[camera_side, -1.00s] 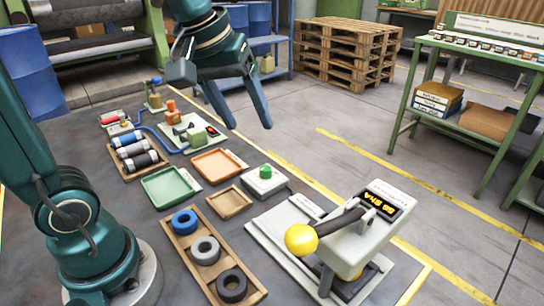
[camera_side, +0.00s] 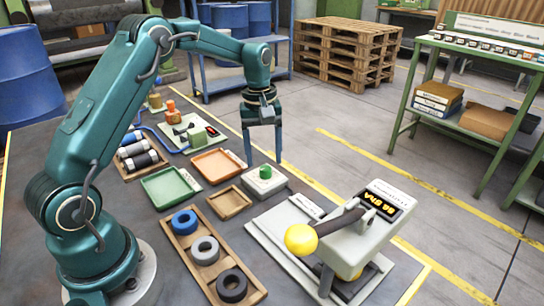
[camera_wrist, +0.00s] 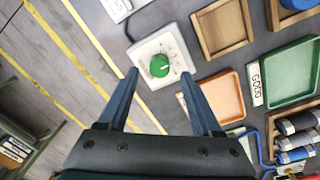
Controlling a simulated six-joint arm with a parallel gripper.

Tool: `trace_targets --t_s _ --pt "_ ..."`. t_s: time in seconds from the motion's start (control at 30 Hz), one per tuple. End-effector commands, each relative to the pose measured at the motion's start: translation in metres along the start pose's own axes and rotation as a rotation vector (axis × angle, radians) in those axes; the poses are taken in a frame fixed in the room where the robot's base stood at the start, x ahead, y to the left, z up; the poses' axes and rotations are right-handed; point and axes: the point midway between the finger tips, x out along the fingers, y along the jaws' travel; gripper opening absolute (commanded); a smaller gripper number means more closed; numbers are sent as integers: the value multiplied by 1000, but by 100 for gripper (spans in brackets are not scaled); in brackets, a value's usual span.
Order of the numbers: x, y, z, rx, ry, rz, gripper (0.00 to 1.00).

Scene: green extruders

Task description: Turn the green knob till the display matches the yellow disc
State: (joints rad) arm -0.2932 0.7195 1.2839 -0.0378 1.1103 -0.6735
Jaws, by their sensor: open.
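The green knob (camera_side: 265,172) sits on a pale square box on the bench. In the wrist view the knob (camera_wrist: 159,66) has a white mark and dial marks around it. My gripper (camera_side: 263,162) is open and points down, its fingertips close to the knob box. In the wrist view the knob appears between the spread fingertips (camera_wrist: 159,75), with clear gaps either side. A lit display (camera_side: 381,207) with yellow characters is on the white tester; its exact reading is hard to make out. A yellow piece (camera_side: 351,277) shows partly under the tester's head, mostly hidden.
The tester's lever ends in a yellow ball (camera_side: 301,239). A wooden tray (camera_side: 178,235) holds blue, grey and dark rings. An orange tray (camera_side: 216,165), a green tray (camera_side: 170,187) and a small empty wooden tray (camera_side: 229,202) lie left of the knob box.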

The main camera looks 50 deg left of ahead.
Motion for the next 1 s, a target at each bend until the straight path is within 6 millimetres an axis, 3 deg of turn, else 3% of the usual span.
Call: trace_targets --t_s 0.2,0.5,0.53,0.7,1.0 --pt "23 0 1 1 -1 -1 66" --pt "27 0 0 2 2 1 66" --pt "27 0 0 2 2 1 62" --pt "26 0 0 2 2 1 0" --pt "26 0 0 24 0 0 0"
